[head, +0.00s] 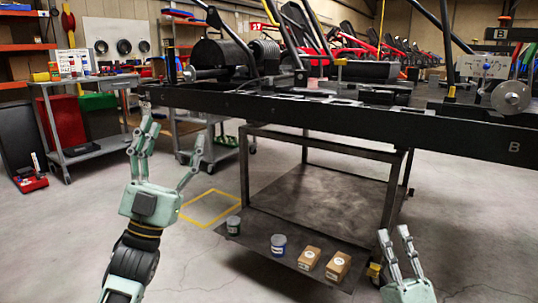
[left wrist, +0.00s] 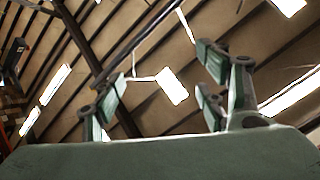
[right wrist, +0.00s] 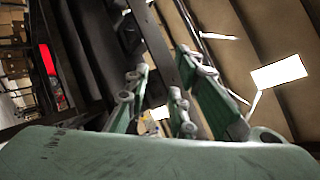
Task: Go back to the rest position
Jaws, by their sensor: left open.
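My left gripper (head: 172,138) is raised at the left of the head view, in front of the kart stand. Its pale green fingers point up and are spread wide, with nothing between them. The left wrist view also shows its fingers (left wrist: 160,88) apart and empty, against the ceiling. My right gripper (head: 394,233) is at the lower right, in front of the stand's lower shelf. Its fingers point up with a narrower gap and hold nothing. The right wrist view shows them (right wrist: 158,85) apart, with a dark beam and the ceiling behind.
The kart stand (head: 330,112) spans the view ahead. On its lower shelf (head: 325,195) stand a dark jar (head: 233,225), a blue jar (head: 278,244) and two brown boxes (head: 309,258) (head: 338,266). A grey cart (head: 88,152) stands at left. A yellow floor outline (head: 210,190) shows on clear floor.

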